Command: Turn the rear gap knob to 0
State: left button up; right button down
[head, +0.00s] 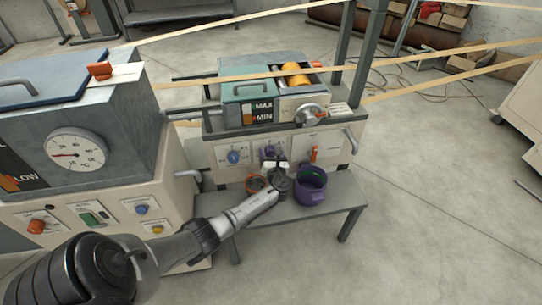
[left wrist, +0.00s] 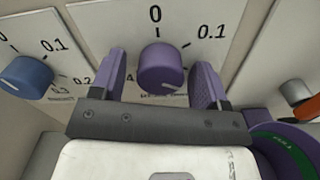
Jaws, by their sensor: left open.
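A purple knob (left wrist: 161,68) stands on a white dial plate marked 0 at the top and 0.1 to the right. A pale pointer mark shows low on the knob's face. A blue knob (left wrist: 27,76) with a similar scale is to its left. My left gripper (left wrist: 160,74) is open, with one purple finger on each side of the purple knob and visible gaps between. In the head view the blue knob (head: 233,157) is clear, while the purple knob (head: 269,151) is partly hidden by my left gripper (head: 273,161). I cannot read which knob is labelled rear.
A purple pot (head: 311,186) stands on the grey bench (head: 335,197) right of my left arm. An orange lever (head: 314,154) is on the panel to the right. A larger machine with a round gauge (head: 76,150) stands at the left.

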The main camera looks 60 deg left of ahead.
pick_arm(q)
jog(key=shift+c, duration=0.3)
jog(key=c, duration=0.9)
